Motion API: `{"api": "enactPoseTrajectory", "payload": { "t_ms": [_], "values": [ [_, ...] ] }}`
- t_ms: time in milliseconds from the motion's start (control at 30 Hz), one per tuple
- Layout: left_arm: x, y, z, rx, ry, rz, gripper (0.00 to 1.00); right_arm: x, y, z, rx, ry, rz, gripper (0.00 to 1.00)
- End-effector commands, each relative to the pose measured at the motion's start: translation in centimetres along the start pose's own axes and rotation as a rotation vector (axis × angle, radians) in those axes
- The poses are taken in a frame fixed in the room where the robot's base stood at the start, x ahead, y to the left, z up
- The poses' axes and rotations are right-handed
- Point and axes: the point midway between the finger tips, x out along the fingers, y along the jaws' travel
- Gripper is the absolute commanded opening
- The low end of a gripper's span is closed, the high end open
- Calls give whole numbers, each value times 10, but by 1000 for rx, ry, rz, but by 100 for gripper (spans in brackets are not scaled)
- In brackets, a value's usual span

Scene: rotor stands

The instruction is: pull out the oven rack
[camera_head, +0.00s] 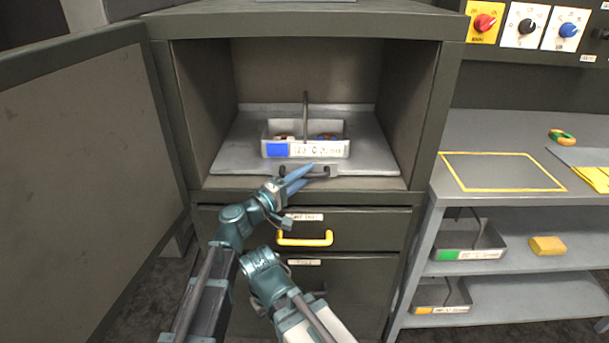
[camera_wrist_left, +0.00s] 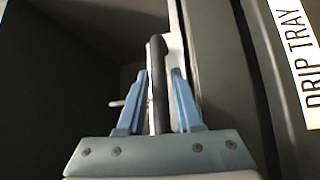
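The oven rack (camera_head: 375,155) is a flat grey shelf inside the open cabinet, with a dark bar handle (camera_head: 318,174) along its front edge. My left gripper (camera_head: 298,178) is at the left part of this handle. In the left wrist view the dark handle (camera_wrist_left: 158,85) stands between the two blue fingers (camera_wrist_left: 160,95) of my left gripper. The fingers are apart, with a narrow gap seen beside the bar, so I see no firm grip. My right gripper does not show.
A grey caddy (camera_head: 335,150) with a blue label and tall handle stands on the rack. The cabinet door (camera_head: 85,170) is swung open at left. Below are a drawer with a yellow handle (camera_head: 305,240) and a DRIP TRAY label (camera_wrist_left: 300,50). A workbench (camera_head: 490,130) stands at right.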

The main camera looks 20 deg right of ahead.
Motion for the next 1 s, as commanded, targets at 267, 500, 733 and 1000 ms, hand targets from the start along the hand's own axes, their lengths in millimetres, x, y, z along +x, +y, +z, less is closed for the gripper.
{"api": "enactPoseTrajectory", "payload": {
  "t_ms": [267,500,733,1000],
  "values": [
    [0,0,0,0,0,0,0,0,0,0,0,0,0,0],
    [0,0,0,1,0,0,0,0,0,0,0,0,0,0],
    [-1,0,0,1,0,-1,0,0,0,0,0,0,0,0],
    [-1,0,0,1,0,-1,0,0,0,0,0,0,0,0]
  ]
}}
